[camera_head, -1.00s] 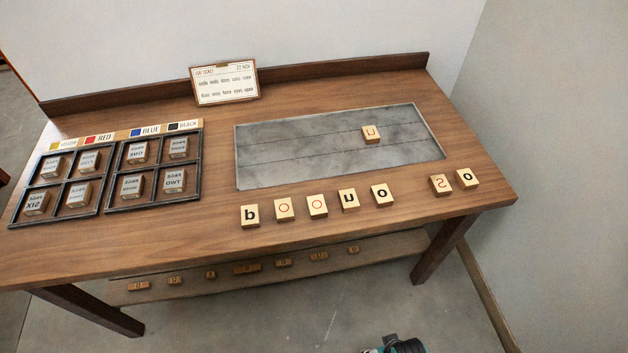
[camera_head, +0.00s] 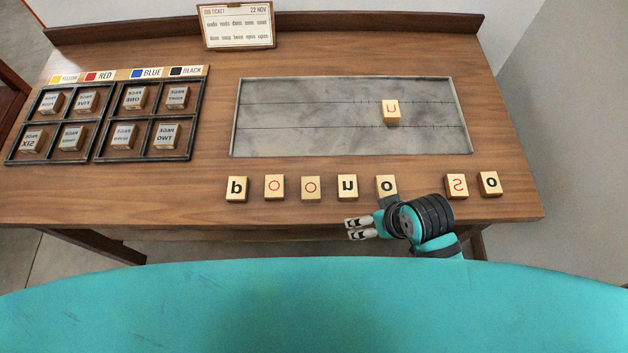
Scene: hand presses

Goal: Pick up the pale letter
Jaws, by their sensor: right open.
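Several pale wooden letter blocks stand in a row along the table's front, with black or red mirrored letters. They are a black "b" block (camera_head: 237,188), two red "o" blocks (camera_head: 275,187) (camera_head: 310,188), a black "u"-like block (camera_head: 347,187), a black "o" block (camera_head: 386,185), a red "S" block (camera_head: 456,185) and another black "o" block (camera_head: 489,183). A red "u"-like block (camera_head: 391,107) sits on the grey slab. I cannot tell which is the pale letter. My right gripper (camera_head: 349,229) is open and empty near the front edge, fingers pointing left. My left gripper is out of view.
The grey slab (camera_head: 290,140) lies behind the row. Dark compartment trays (camera_head: 98,130) with labelled cubes are at left. A job ticket (camera_head: 237,25) stands at the back. A gap in the row lies left of the "S" block.

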